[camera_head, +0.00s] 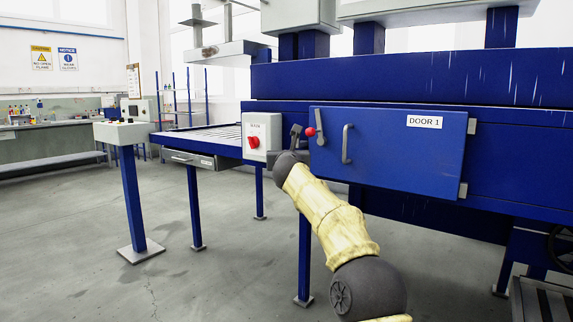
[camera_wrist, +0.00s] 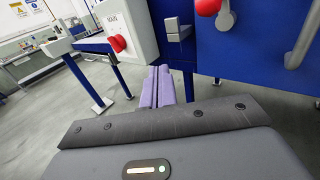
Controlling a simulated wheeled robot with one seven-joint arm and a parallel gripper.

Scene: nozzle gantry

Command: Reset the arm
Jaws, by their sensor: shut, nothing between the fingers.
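My arm (camera_head: 325,213), in a pale yellow cover with dark joints, reaches up from the lower right in the head view. My gripper (camera_head: 296,131) is at its end, in front of the machine between the MAIN switch box (camera_head: 262,136) and the blue DOOR 1 panel (camera_head: 387,149). In the wrist view my gripper's two lilac fingers (camera_wrist: 164,72) lie together, shut and empty. They point at the blue frame. Whether they touch the frame I cannot tell.
The shut door has a grey handle (camera_head: 346,144) and a latch lever with a red knob (camera_head: 310,132). A red rotary knob (camera_wrist: 117,43) is on the switch box. A bed on blue legs and a control pedestal (camera_head: 135,205) stand left. Open floor (camera_head: 90,215) lies left.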

